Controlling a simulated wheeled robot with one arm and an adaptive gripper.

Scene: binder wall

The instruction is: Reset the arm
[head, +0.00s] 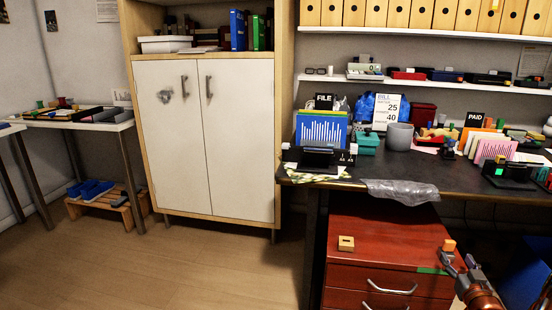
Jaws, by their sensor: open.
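My gripper (460,263) shows at the lower right, in front of the red drawer cabinet (385,240). Its fingers are apart. A small orange block (449,245) shows right at one fingertip; I cannot tell whether it touches the finger or stands on the cabinet behind. My arm, in copper and dark tones, comes in from the bottom right corner, and most of it is out of view.
The dark desk (390,180) above the cabinet is crowded; a plastic sheet (400,191) hangs over its front edge. A small wooden block (346,243) sits on the cabinet. A white-doored cupboard (240,140) stands left. The floor (200,270) in front is clear.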

